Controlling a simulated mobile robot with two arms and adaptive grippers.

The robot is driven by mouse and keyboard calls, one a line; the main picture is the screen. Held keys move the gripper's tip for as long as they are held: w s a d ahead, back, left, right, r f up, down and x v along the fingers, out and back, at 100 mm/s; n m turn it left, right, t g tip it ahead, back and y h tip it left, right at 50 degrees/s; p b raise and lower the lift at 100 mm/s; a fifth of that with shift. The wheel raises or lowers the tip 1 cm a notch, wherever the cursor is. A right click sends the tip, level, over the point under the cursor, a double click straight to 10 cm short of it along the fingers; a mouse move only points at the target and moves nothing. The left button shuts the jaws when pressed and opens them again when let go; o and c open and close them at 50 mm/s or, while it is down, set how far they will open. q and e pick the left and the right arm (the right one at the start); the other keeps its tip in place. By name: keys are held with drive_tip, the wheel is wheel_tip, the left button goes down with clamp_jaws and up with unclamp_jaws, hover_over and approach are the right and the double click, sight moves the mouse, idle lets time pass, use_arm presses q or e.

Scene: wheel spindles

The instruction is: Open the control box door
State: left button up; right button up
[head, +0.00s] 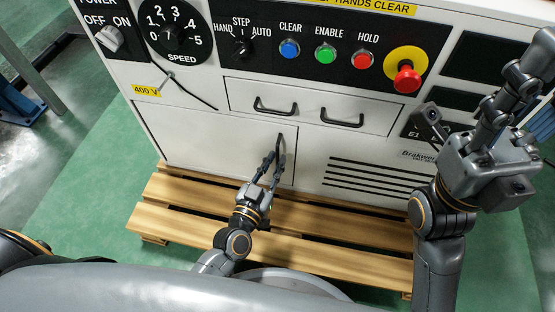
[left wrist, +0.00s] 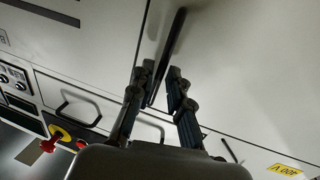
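The control box door (head: 205,135) is the white lower-left panel on the front of the machine, and it looks closed flush. Its dark upright bar handle (head: 281,147) sits near its right edge. My left gripper (head: 272,168) is at the handle. In the left wrist view the handle (left wrist: 176,32) runs down between the two fingers (left wrist: 162,80), which stand apart on either side with a gap; firm contact is not visible. My right gripper (head: 528,70) is raised at the right, away from the door, its fingers pointing up; their spacing is unclear.
A wide drawer (head: 310,107) with two dark handles is above the door. Buttons and a red emergency stop (head: 406,79) are higher up. A vented panel (head: 365,175) lies right of the door. A wooden pallet (head: 330,260) is below. Green floor (head: 85,190) is clear at left.

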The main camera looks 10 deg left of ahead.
use_arm(q)
drive_tip(key=shift+w+d, duration=0.2)
drive_tip(key=shift+w, duration=0.85)
clamp_jaws()
drive_tip(key=shift+s, duration=0.15)
